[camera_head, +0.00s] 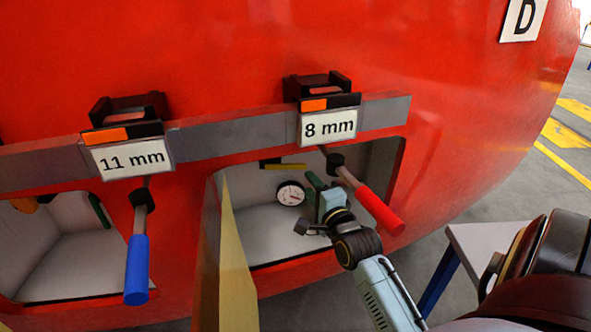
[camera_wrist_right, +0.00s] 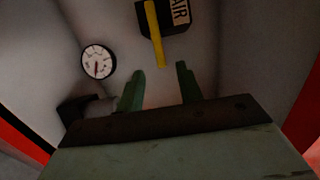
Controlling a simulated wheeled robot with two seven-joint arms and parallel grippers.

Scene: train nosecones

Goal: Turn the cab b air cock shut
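The air cock has a yellow handle (camera_head: 290,166) on a dark body at the back wall of the right-hand open compartment. In the right wrist view the yellow handle (camera_wrist_right: 154,34) lies across a black block (camera_wrist_right: 143,20) with a label reading "AIR". No cab letter shows on it. My right gripper (camera_head: 316,183) reaches into this compartment, just below and right of the handle. Its two green fingers (camera_wrist_right: 160,84) are spread with nothing between them. The handle is ahead of them, apparently apart. My left gripper is not in view.
A round white gauge (camera_head: 291,193) is beside the cock. A red-handled lever (camera_head: 380,209) hangs by my right arm, under the "8 mm" sign (camera_head: 329,126). A blue-handled lever (camera_head: 137,268) hangs left. An open yellowish door panel (camera_head: 236,262) edges the compartment's left side.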

